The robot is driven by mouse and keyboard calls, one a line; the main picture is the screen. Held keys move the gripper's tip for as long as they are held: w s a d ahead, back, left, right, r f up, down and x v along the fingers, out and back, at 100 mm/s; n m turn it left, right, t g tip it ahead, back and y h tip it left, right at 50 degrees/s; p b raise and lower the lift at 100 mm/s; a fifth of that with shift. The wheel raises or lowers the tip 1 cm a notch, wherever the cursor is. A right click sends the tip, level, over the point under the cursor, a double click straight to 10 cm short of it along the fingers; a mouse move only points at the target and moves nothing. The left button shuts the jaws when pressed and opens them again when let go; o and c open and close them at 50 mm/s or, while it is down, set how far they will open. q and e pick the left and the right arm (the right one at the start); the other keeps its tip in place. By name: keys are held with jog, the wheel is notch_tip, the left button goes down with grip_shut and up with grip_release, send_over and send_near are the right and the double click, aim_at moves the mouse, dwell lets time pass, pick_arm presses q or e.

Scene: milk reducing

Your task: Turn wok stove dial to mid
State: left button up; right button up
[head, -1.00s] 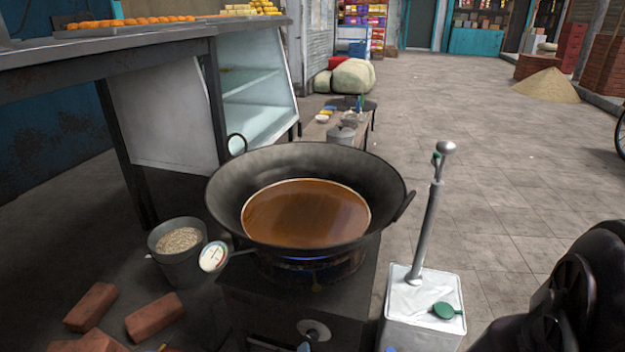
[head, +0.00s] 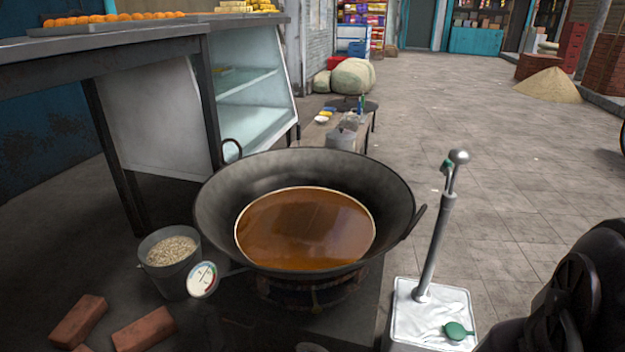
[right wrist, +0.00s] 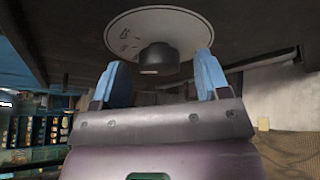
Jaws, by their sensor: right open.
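The black wok (head: 395,200) holds brown liquid (head: 305,230) and stands on the dark stove (head: 350,310). My left gripper is in neither view.
A round gauge (head: 202,279) sits at the wok's left, near a grain bucket (head: 170,262) and bricks (head: 145,330). A silver canister with an upright pump (head: 432,310) stands right of the stove. Open paving lies beyond it.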

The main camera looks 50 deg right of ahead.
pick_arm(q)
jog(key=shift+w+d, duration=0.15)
pick_arm(e)
jog(key=shift+w+d, duration=0.1)
jog(key=c, duration=0.9)
pick_arm(q)
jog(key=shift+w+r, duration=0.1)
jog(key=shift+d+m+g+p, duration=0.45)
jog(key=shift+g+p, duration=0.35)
jog(key=shift+p, duration=1.2)
pick_arm(e)
jog(key=shift+w+r+n+g+h, duration=0.1)
jog(key=shift+w+n+g+h, duration=0.05)
jog(key=shift+n+g, duration=1)
jog(key=shift+w+r+n+g+h, duration=0.15)
jog(key=shift+n+g, duration=0.7)
jog(key=shift+n, duration=0.5)
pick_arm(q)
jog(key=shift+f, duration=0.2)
pick_arm(e)
jog(key=shift+f, duration=0.1)
